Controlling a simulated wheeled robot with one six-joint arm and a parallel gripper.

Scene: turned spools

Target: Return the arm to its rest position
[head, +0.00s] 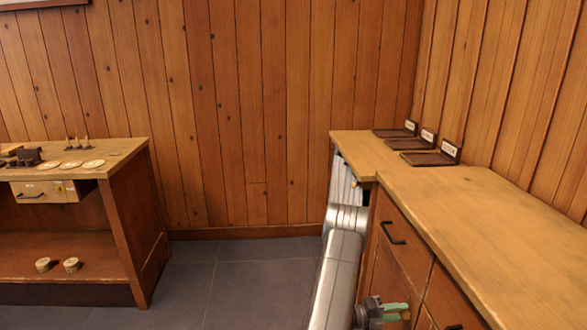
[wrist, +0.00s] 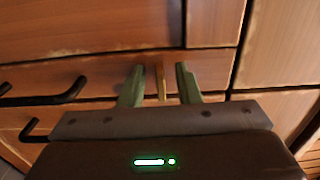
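My gripper (wrist: 160,72) shows in the wrist view with its two green fingers apart, pointing at the wooden drawer fronts. A narrow tan piece (wrist: 161,82) shows between the fingers with gaps on both sides; I cannot tell what it is, and nothing looks gripped. In the head view my gripper (head: 396,313) is at the bottom edge, low in front of the right-hand cabinet (head: 408,262). My grey arm (head: 340,265) reaches down beside that cabinet, and its lower part is cut off by the frame.
The right counter (head: 480,215) has a bare front and several dark labelled trays (head: 420,158) at the back. Drawer handles (head: 393,234) stick out near my gripper. A workbench (head: 125,152) with discs and spools stands at left. Grey floor (head: 220,280) between them is clear.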

